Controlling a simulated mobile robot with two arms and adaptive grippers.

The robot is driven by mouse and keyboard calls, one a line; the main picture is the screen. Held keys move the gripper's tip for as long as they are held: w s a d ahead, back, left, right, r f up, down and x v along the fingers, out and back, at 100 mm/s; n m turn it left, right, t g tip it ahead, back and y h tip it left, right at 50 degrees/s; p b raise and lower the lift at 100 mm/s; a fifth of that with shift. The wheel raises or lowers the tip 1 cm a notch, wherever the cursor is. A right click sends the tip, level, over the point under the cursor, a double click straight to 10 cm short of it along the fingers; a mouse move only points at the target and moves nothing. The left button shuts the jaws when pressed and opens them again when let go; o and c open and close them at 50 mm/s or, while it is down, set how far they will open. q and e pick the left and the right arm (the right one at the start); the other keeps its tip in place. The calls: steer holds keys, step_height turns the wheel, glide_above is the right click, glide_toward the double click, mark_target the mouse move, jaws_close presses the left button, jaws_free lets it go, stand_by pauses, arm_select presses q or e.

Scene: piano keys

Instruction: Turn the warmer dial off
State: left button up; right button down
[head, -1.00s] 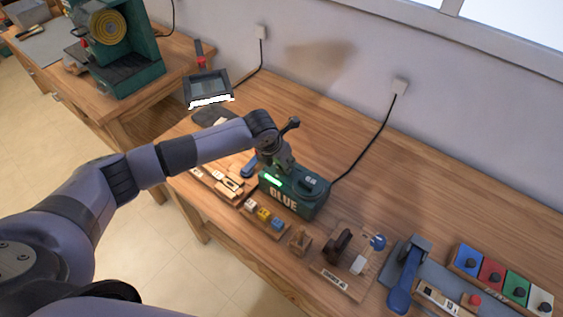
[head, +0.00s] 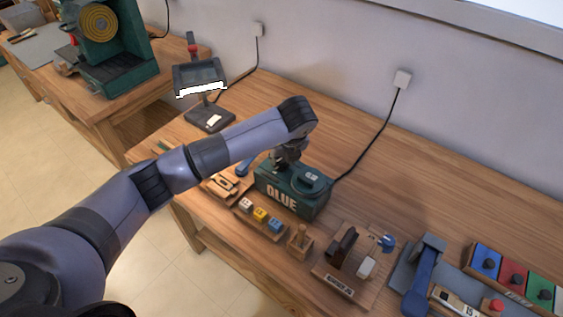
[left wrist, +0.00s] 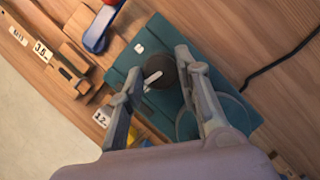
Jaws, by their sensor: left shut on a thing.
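The glue warmer (head: 312,203) is a dark green box marked GLUE on the wooden bench, with a round lid on its right part. Its black dial (left wrist: 160,71) with a white pointer mark sits on top and shows in the left wrist view. My left gripper (head: 286,163) is down over the left part of the warmer and is shut on the dial, one finger on each side. In the head view the gripper and wrist hide the dial. No lit lamp shows on the warmer's front now. My right gripper is not in view.
Labelled blocks (head: 260,215) stand in front of the warmer. A small wooden holder (head: 300,240) and a rack (head: 346,265) are to the right. A dark lamp-like stand (head: 200,75) is behind left. A black cord runs to the wall socket (head: 402,79). The bench behind is clear.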

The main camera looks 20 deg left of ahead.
arm_select(q)
steer(key=shift+w+d+n+g+y+b, duration=0.1)
steer(key=shift+n+g+y+b, duration=0.25)
steer(key=shift+n+b, duration=0.65)
steer(key=shift+n, duration=0.4)
steer(key=o, duration=1.1)
steer(key=shift+o, duration=0.2)
steer(key=v, duration=1.2)
